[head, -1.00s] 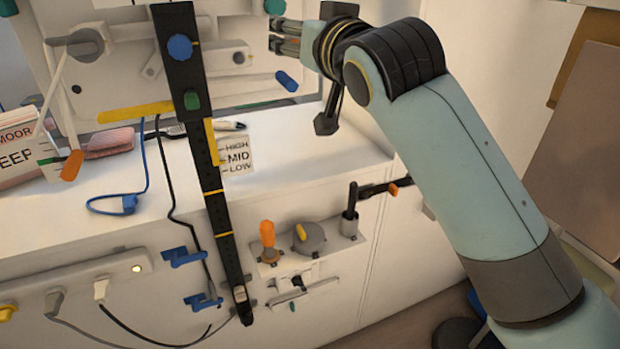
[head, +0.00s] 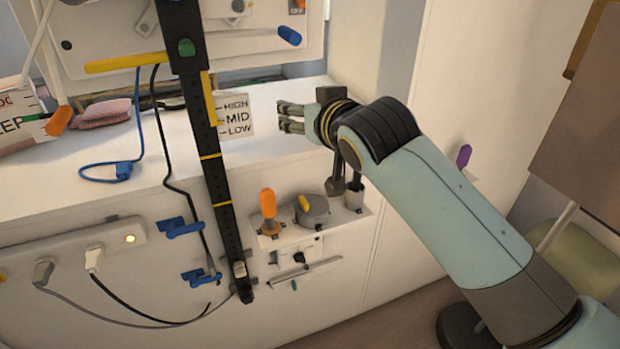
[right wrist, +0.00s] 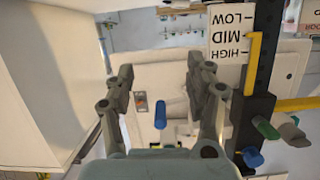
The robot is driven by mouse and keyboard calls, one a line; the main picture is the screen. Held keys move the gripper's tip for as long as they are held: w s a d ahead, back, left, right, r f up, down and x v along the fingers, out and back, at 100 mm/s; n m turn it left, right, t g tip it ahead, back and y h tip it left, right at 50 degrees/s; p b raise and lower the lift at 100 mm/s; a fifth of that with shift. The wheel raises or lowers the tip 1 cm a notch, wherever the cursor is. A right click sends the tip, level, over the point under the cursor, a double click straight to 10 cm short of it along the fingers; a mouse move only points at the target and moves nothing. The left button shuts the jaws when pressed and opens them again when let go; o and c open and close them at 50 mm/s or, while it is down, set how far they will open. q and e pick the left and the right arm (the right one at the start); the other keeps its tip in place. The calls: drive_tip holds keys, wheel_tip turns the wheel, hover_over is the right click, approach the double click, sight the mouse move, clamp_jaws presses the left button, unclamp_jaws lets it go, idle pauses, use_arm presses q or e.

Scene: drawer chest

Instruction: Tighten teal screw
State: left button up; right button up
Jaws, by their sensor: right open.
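I cannot be sure which thing is the teal screw. A small teal-green piece (head: 294,285) shows below the dark knob on the front of the chest, too small to make out its form. A larger green knob (head: 186,47) sits on the black upright rail (head: 212,165). My right gripper (head: 284,116) is open and empty, above the white top just right of the HIGH-MID-LOW card (head: 236,118). In the right wrist view its spread fingers (right wrist: 160,82) frame a blue handle (right wrist: 160,115), which is not gripped. My left gripper is out of view.
The front ledge holds an orange handle (head: 268,204), a grey dial (head: 312,210) with a yellow pointer and a grey socket (head: 354,197). Blue brackets (head: 180,228) and cables are at left. A panel with a blue handle (head: 290,36) stands above.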

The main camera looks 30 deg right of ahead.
wheel_tip(320, 180, down, 12)
drive_tip(key=s+g+b, duration=0.1)
drive_tip(key=b, duration=0.1)
drive_tip(key=shift+s+r+n+g, duration=0.2)
drive_tip(key=shift+n+g, duration=0.1)
drive_tip(key=shift+g, duration=0.1)
drive_tip(key=s+f+g+b, duration=0.2)
drive_tip(key=s+f+b, duration=0.3)
drive_tip(key=f, duration=0.8)
drive_tip(key=s+f+g+y+b, duration=0.1)
drive_tip(key=s+f+g+b, duration=0.1)
drive_tip(key=s+f, duration=0.8)
drive_tip(key=s+f+g+b, duration=0.2)
drive_tip(key=f+b, duration=0.2)
drive_tip(key=f, duration=1.2)
drive_tip(key=s+f+n+g+b, duration=0.1)
drive_tip(key=s+f+g, duration=0.1)
drive_tip(key=s+f, duration=0.4)
drive_tip(key=s+d+f+n+g+b, duration=0.1)
drive_tip(key=s+f, duration=0.6)
drive_tip(key=s, duration=0.7)
drive_tip(key=s+f+g+y+b, duration=0.1)
drive_tip(key=s+f+g, duration=0.1)
drive_tip(key=s+f, duration=0.4)
drive_tip(key=s, duration=0.5)
drive_tip(key=shift+d+f+n+g+b, duration=0.15)
drive_tip(key=shift+f+n+g+b, duration=0.05)
drive_tip(key=shift+n+g+b, duration=0.2)
